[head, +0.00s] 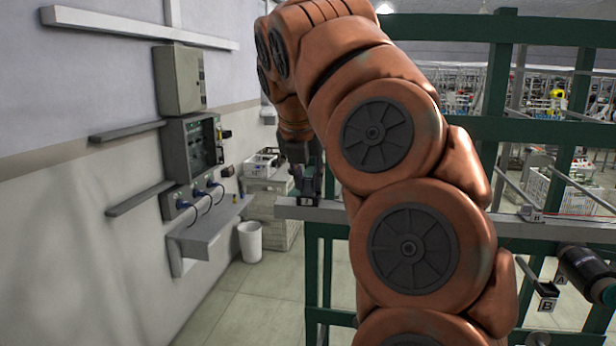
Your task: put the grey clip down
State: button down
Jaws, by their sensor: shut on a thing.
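My gripper (306,192) is at the left end of the pale horizontal rail (330,214), small and dark in the head view. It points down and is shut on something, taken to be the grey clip. The clip is too small and too dark against the fingers to make out clearly. A small pale patch shows at the fingertips, right at the rail's top. I cannot tell whether the held thing touches the rail.
A green frame (495,100) carries the rail; my arm covers its middle. At right are a small holder marked H (530,214), a dark bracket marked B (547,297) and a dark bobbin (586,272). A wall shelf (212,228) and white bin (250,241) stand left.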

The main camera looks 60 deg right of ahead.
aim_at(308, 179)
jog(key=shift+f, duration=0.1)
jog(key=c, duration=1)
grip_release()
jog(key=shift+a+r, duration=0.1)
jog(key=shift+r, duration=0.35)
jog(key=v, duration=0.4)
jog(key=shift+b, duration=0.3)
jog(key=shift+p+v, duration=0.3)
jog(key=shift+v, duration=1.05)
jog(key=shift+s+a, duration=0.1)
